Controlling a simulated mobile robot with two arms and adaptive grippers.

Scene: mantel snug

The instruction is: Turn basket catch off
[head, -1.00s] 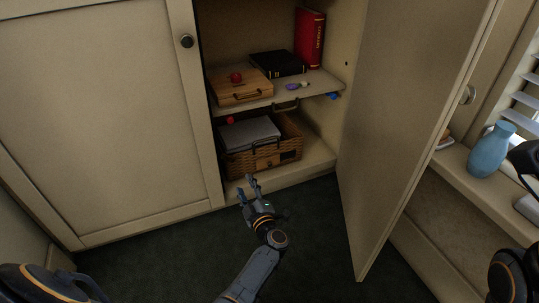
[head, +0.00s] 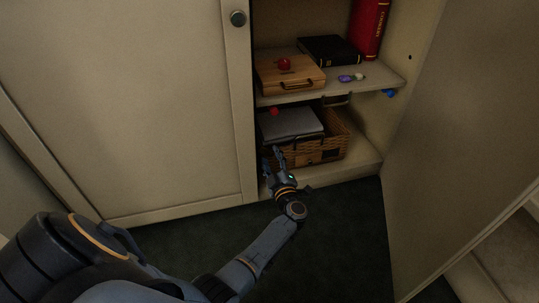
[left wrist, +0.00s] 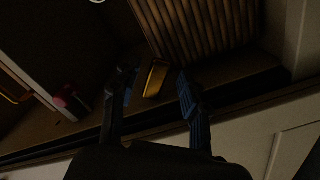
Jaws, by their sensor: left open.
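The wicker basket (head: 336,146) stands on the cabinet's lower level, with a grey flat item (head: 291,123) in its top. My left gripper (head: 272,156) is open at the basket's front left, its fingers pointing up toward it. In the left wrist view, a small gold piece (left wrist: 156,78), which looks like the catch, shows between the open fingers (left wrist: 153,92), below the ribbed basket wall (left wrist: 190,25). I cannot tell whether the fingers touch it. The dark view hides its exact setting. My right gripper is out of view.
The open cabinet door (head: 455,140) stands at the right; the closed door (head: 120,110) is at the left. Dark carpet lies in front.

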